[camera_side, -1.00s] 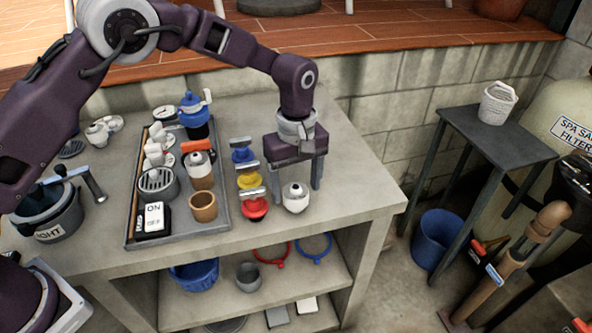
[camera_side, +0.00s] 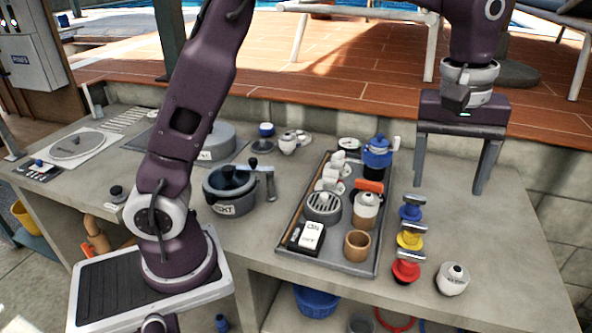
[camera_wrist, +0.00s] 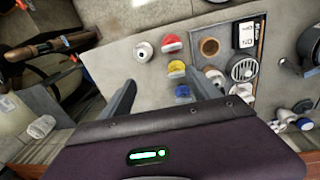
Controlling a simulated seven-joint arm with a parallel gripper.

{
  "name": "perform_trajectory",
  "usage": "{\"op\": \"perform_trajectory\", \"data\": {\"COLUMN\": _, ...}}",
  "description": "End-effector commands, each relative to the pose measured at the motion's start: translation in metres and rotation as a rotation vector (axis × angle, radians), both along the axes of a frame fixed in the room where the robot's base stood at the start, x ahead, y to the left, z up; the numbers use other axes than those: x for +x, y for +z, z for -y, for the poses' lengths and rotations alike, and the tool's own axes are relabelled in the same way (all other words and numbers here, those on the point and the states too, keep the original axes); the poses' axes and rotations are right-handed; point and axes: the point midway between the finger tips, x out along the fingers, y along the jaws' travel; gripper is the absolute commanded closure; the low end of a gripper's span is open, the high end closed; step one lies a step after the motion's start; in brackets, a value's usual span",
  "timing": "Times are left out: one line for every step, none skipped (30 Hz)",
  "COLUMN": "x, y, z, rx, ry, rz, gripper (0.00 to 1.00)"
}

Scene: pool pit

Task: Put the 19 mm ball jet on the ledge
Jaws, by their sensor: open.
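A white, rounded fitting with a small dark opening, which looks like the ball jet (camera_side: 452,279), sits on the bench top right of the red-based valve. It also shows in the wrist view (camera_wrist: 143,51). My gripper (camera_side: 449,186) is open and empty, raised above and behind it; the two fingers also show in the wrist view (camera_wrist: 162,82). No ball size can be read. I cannot tell which surface is the ledge; a raised brown deck (camera_side: 330,70) runs behind the bench.
Blue, yellow and red valves (camera_side: 409,240) stand in a row left of the white fitting. A grey tray (camera_side: 378,262) holds several parts, including a wooden cup (camera_side: 357,246) and an ON/OFF switch (camera_side: 307,237). A dark pot (camera_side: 230,188) stands farther left. The bench's right end is clear.

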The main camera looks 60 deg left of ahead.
Motion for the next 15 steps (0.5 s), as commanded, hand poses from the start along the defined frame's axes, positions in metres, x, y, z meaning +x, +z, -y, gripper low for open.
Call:
{"op": "perform_trajectory", "data": {"x": -0.027, "y": 0.026, "z": -0.020, "rx": -0.006, "ry": -0.064, "rz": 0.050, "gripper": 0.29}}
{"op": "perform_trajectory", "data": {"x": -0.044, "y": 0.038, "z": -0.031, "rx": -0.003, "ry": -0.112, "rz": 0.081, "gripper": 0.29}}
{"op": "perform_trajectory", "data": {"x": -0.069, "y": 0.050, "z": -0.045, "rx": 0.006, "ry": -0.179, "rz": 0.123, "gripper": 0.29}}
{"op": "perform_trajectory", "data": {"x": -0.089, "y": 0.056, "z": -0.055, "rx": 0.017, "ry": -0.230, "rz": 0.153, "gripper": 0.29}}
{"op": "perform_trajectory", "data": {"x": -0.109, "y": 0.061, "z": -0.064, "rx": 0.031, "ry": -0.283, "rz": 0.186, "gripper": 0.29}}
{"op": "perform_trajectory", "data": {"x": -0.137, "y": 0.063, "z": -0.075, "rx": 0.055, "ry": -0.352, "rz": 0.227, "gripper": 0.29}}
{"op": "perform_trajectory", "data": {"x": -0.156, "y": 0.061, "z": -0.081, "rx": 0.077, "ry": -0.401, "rz": 0.257, "gripper": 0.29}}
{"op": "perform_trajectory", "data": {"x": -0.175, "y": 0.058, "z": -0.087, "rx": 0.100, "ry": -0.449, "rz": 0.282, "gripper": 0.29}}
{"op": "perform_trajectory", "data": {"x": -0.197, "y": 0.052, "z": -0.093, "rx": 0.132, "ry": -0.507, "rz": 0.312, "gripper": 0.29}}
{"op": "perform_trajectory", "data": {"x": -0.211, "y": 0.047, "z": -0.097, "rx": 0.156, "ry": -0.546, "rz": 0.331, "gripper": 0.29}}
{"op": "perform_trajectory", "data": {"x": -0.223, "y": 0.041, "z": -0.099, "rx": 0.179, "ry": -0.580, "rz": 0.347, "gripper": 0.29}}
{"op": "perform_trajectory", "data": {"x": -0.235, "y": 0.033, "z": -0.102, "rx": 0.206, "ry": -0.620, "rz": 0.365, "gripper": 0.29}}
{"op": "perform_trajectory", "data": {"x": -0.243, "y": 0.028, "z": -0.104, "rx": 0.223, "ry": -0.643, "rz": 0.373, "gripper": 0.29}}
{"op": "perform_trajectory", "data": {"x": -0.249, "y": 0.024, "z": -0.105, "rx": 0.236, "ry": -0.662, "rz": 0.380, "gripper": 0.29}}
{"op": "perform_trajectory", "data": {"x": -0.254, "y": 0.020, "z": -0.106, "rx": 0.250, "ry": -0.681, "rz": 0.387, "gripper": 0.29}}
